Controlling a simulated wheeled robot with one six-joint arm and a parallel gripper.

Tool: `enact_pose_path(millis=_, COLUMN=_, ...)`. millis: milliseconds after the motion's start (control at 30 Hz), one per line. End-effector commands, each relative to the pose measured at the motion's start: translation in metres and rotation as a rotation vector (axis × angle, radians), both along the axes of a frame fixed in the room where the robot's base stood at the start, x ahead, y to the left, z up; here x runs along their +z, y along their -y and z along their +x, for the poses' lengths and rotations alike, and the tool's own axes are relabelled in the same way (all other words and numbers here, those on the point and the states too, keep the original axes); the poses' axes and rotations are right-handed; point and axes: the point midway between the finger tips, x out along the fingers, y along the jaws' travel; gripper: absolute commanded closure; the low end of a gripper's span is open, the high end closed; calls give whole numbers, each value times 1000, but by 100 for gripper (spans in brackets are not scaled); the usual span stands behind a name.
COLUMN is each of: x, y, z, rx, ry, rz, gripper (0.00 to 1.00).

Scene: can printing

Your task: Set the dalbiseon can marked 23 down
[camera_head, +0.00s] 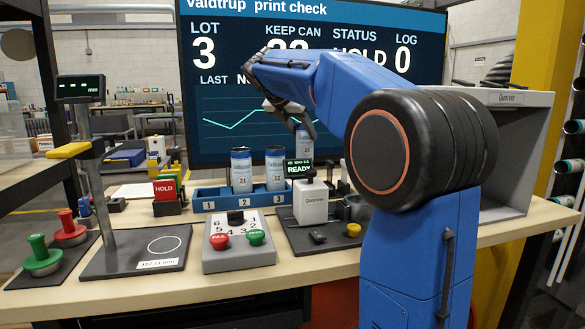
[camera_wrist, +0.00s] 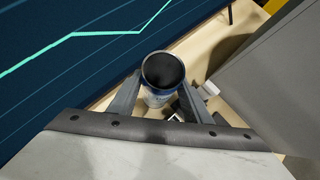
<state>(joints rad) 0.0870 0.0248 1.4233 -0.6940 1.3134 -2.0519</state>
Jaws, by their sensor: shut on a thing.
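The dalbiseon can marked 23 (camera_head: 303,144) is pale blue and white. My gripper (camera_head: 297,122) is shut on its upper part and holds it upright. In the wrist view the can (camera_wrist: 158,98) sits between the two fingers, its dark round top facing the camera. In the head view its lower end is hidden behind the small device reading READY (camera_head: 300,168). I cannot tell whether it touches anything below.
A keypad box (camera_head: 238,243) with red and green buttons stands in front of the rack. A gauge stand (camera_head: 100,190) and red HOLD cards (camera_head: 166,188) are left. A grey open cabinet (camera_head: 515,150) is right; a large screen (camera_head: 235,120) is behind.

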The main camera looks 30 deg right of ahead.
Motion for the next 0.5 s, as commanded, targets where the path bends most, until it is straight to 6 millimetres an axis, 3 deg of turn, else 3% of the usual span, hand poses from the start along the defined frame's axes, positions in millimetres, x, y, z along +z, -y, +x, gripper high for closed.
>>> enact_pose_path(millis=100, x=-17, y=0, z=-1, rx=0, ry=0, rz=1, gripper=91)
enact_pose_path(millis=367, x=-34, y=0, z=0, rx=0, ry=0, rz=1, gripper=91)
enact_pose_path(millis=500, x=-52, y=0, z=0, rx=1, ry=-2, rz=0, gripper=91)
